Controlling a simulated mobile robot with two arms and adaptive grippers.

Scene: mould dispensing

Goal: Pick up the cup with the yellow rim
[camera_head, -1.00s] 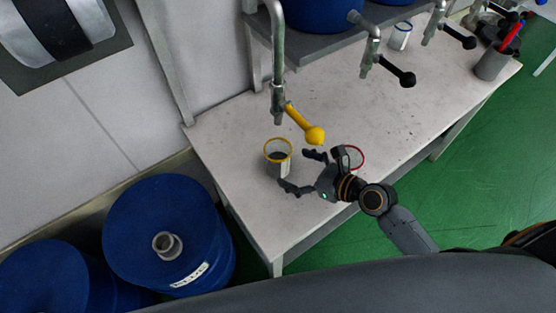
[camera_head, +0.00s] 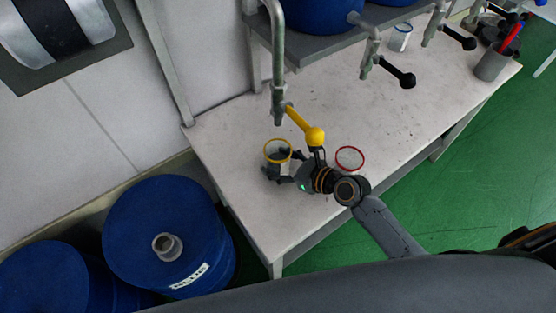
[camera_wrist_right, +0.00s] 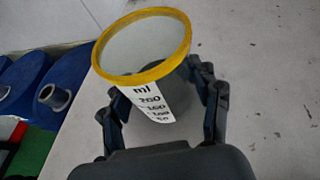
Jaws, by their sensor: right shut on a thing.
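The cup with the yellow rim (camera_head: 278,151) stands upright on the table, below the tap with the yellow handle. It also fills the middle of the right wrist view (camera_wrist_right: 146,62), where a white scale label shows on its side. My right gripper (camera_head: 279,170) is shut on this cup, with a finger on either side of its body in the right wrist view (camera_wrist_right: 165,112). The fingers partly hide the cup's lower part in the head view. My left gripper is not in view.
A cup with a red rim (camera_head: 350,158) stands just right of my right gripper. The yellow tap handle (camera_head: 306,127) hangs close above. A blue-rimmed cup (camera_head: 400,37) and a grey pen holder (camera_head: 493,63) stand farther back. Blue drums (camera_head: 165,235) stand left of the table.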

